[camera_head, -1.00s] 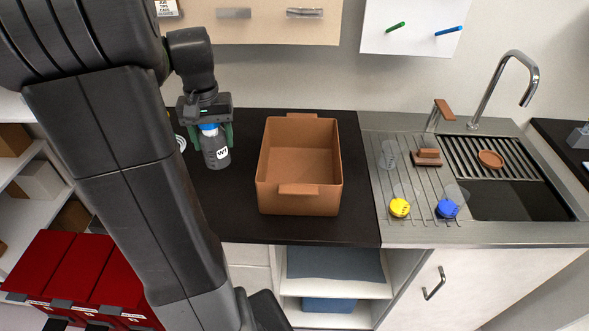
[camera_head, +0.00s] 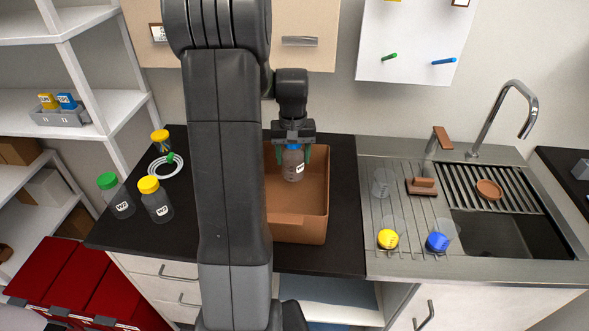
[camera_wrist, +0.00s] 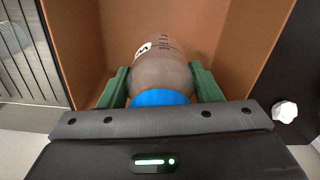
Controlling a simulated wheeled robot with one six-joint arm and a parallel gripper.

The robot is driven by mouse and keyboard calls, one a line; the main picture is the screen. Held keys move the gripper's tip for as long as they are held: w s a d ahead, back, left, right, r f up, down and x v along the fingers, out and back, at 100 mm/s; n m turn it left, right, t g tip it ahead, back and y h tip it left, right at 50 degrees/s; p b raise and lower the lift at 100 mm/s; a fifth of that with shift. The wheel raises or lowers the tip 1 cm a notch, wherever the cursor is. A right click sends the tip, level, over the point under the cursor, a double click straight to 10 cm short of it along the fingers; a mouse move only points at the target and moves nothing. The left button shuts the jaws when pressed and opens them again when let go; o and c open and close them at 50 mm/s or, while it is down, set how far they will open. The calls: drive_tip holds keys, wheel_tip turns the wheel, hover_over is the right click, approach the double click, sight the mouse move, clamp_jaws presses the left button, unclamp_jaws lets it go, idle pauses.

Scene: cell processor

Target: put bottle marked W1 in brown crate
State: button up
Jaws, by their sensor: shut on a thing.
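My gripper (camera_head: 293,156) is shut on a grey, see-through bottle (camera_head: 293,172) with a blue cap and a white label. The label looks like W1 but is small. The bottle hangs upright over the brown crate (camera_head: 302,231), within its walls as seen from the head. The wrist view shows the bottle (camera_wrist: 163,68) between the green fingers (camera_wrist: 163,88), with crate walls (camera_wrist: 252,62) on both sides. I cannot tell whether it touches the crate floor. My arm hides the crate's left part in the head view.
Two bottles with yellow (camera_head: 157,206) and green (camera_head: 118,199) caps stand at the counter's left, near a white ring (camera_head: 165,166) and a small yellow-capped container (camera_head: 160,140). A drying rack (camera_head: 400,215), sink (camera_head: 505,236) and tap (camera_head: 520,110) are at right.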

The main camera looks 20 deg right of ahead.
sight(293, 167)
drive_tip(key=shift+f, duration=2)
drive_tip(key=shift+f, duration=0.15)
drive_tip(key=o, duration=1.4)
wheel_tip(293, 167, up, 12)
drive_tip(key=shift+r+b, duration=0.15)
drive_tip(key=shift+b, duration=0.2)
